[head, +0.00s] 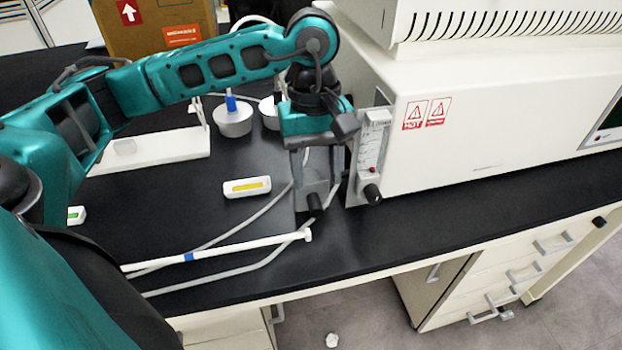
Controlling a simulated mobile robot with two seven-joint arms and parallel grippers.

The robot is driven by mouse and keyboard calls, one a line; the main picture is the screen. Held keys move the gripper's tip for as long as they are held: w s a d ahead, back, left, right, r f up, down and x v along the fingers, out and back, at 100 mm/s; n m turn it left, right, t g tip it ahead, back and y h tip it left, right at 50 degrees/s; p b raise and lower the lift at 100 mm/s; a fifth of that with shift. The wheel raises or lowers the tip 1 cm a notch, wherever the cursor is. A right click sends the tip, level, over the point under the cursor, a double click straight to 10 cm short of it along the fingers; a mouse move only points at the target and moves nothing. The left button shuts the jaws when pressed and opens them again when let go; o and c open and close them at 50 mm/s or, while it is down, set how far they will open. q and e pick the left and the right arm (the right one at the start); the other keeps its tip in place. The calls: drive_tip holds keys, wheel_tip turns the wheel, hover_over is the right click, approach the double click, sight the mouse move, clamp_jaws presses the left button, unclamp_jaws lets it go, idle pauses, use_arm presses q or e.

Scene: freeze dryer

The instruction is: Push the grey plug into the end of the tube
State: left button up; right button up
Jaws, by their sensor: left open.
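My left gripper (316,180) hangs over the black bench beside the flow meter, with its fingers apart and pointing down. A small grey block with a black round end (315,203) shows at its fingertips. I cannot tell whether this is the grey plug or part of something else. A thin grey tube (228,270) lies along the front of the bench and bends up toward the gripper. Its end is hidden near the fingers. A white rod with a blue band (240,248) lies beside the tube. My right gripper is not in view.
A white machine (480,130) fills the right back, with a flow meter (372,150) on its near corner. A white case with a yellow strip (247,187) and a round white base (232,120) stand left of the gripper. Bare bench lies at front right.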

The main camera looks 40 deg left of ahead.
sight(315, 201)
use_arm(q)
drive_tip(key=shift+w+a, duration=0.4)
drive_tip(key=shift+a, duration=0.15)
drive_tip(key=shift+s+d+f+b, duration=0.1)
drive_tip(key=shift+s+f+b, duration=0.05)
drive_tip(key=shift+f+b, duration=0.35)
drive_tip(key=f+b, duration=0.1)
drive_tip(key=f, duration=0.1)
drive_tip(key=f+b, duration=0.2)
drive_tip(key=f, duration=0.1)
drive_tip(key=f+b, duration=0.2)
drive_tip(key=shift+s+d+f, duration=0.2)
drive_tip(key=shift+s+d, duration=0.05)
drive_tip(key=shift+d, duration=0.1)
drive_tip(key=shift+f+b, duration=0.25)
drive_tip(key=shift+b, duration=0.25)
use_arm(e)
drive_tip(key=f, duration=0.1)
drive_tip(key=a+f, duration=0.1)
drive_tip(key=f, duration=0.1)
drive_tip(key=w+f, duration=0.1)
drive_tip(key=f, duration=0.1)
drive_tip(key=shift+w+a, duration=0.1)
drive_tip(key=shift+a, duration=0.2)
use_arm(q)
drive_tip(key=shift+r, duration=0.1)
clamp_jaws()
